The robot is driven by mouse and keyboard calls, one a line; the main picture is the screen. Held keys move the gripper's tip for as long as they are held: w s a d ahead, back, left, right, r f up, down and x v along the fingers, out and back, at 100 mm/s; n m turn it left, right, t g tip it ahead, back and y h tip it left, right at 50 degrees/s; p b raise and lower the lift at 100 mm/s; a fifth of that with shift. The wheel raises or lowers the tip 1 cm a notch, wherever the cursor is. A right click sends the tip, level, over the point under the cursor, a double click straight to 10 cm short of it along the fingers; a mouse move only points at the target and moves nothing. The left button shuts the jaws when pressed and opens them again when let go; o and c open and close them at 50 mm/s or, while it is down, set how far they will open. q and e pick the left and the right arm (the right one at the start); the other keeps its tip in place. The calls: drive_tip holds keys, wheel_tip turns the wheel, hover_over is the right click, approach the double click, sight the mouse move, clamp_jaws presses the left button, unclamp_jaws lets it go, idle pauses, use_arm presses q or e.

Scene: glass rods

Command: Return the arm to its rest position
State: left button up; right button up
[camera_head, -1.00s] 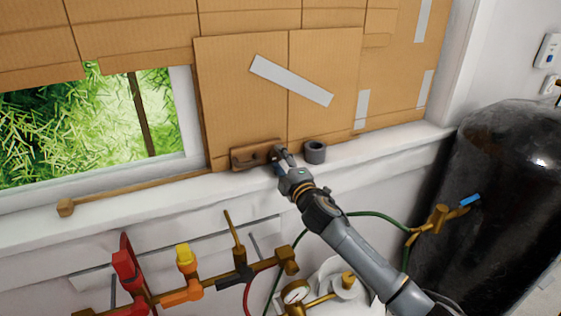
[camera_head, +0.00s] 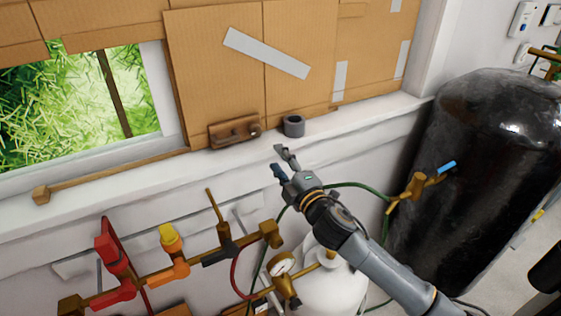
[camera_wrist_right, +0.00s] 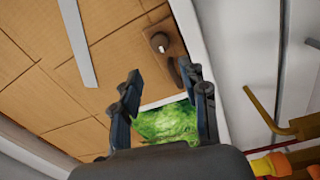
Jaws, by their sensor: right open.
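My right gripper (camera_head: 281,162) is open and empty in the head view. My right arm comes in from the lower right corner. My left gripper is not in view.
Brass pipework with red and orange valves (camera_head: 165,270) is at lower left. A large black tank (camera_head: 485,170) stands at right, with a green hose leading to its tap (camera_head: 415,187). A white cylinder (camera_head: 335,285) stands below the arm.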

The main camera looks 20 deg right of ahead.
drive_tip(key=shift+f, duration=0.1)
idle(0.3)
